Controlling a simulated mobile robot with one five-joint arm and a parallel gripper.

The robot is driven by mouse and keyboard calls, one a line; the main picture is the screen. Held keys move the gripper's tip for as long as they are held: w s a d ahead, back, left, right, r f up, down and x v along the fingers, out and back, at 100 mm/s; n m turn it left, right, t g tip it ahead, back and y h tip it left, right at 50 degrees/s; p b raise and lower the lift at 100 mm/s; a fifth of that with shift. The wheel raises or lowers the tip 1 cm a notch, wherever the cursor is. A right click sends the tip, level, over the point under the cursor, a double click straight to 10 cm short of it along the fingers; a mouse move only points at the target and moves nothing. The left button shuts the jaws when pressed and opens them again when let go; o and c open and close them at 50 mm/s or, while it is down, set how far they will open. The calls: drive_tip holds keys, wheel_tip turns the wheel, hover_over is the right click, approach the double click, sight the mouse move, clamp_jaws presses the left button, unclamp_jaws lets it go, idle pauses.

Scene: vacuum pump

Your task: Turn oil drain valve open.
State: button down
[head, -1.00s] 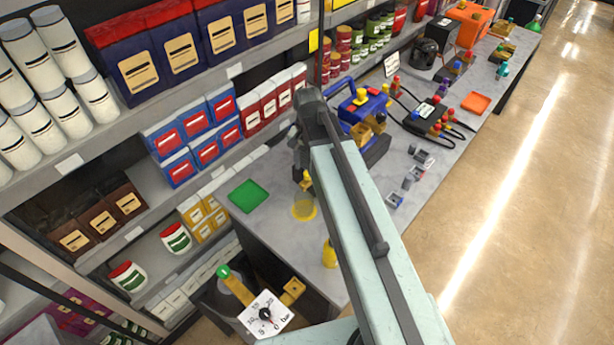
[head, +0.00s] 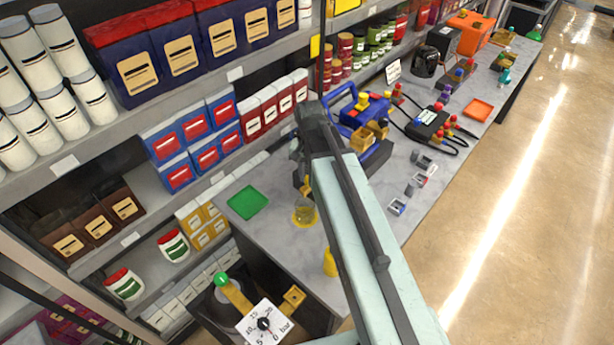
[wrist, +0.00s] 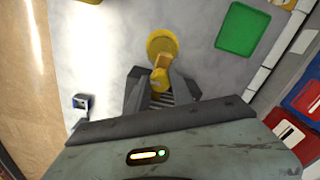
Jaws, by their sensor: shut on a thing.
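My gripper (wrist: 160,90) is shut on a yellow valve handle (wrist: 160,79), which I take to be the oil drain valve. A yellow piece of it (head: 306,187) also shows in the head view, just below my dark wrist. A round yellow cup or dish (wrist: 162,43) lies just beyond the handle in the wrist view. In the head view this cup (head: 305,212) stands on the grey bench below the valve. The valve body is hidden by my gripper.
A green mat (head: 248,202) lies left of the cup. A yellow bottle-like item (head: 330,262) stands at the bench's near edge. A pressure gauge (head: 263,323) is in front. Small grey parts (head: 398,206) lie right of my arm. Stocked shelves (head: 225,75) line the left.

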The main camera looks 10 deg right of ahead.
drive_tip(key=n, duration=0.4)
drive_tip(key=shift+d+n, duration=0.1)
drive_tip(key=shift+n, duration=0.2)
drive_tip(key=n, duration=0.8)
drive_tip(key=shift+n, duration=2.4)
drive_tip(key=c, duration=1.1)
unclamp_jaws()
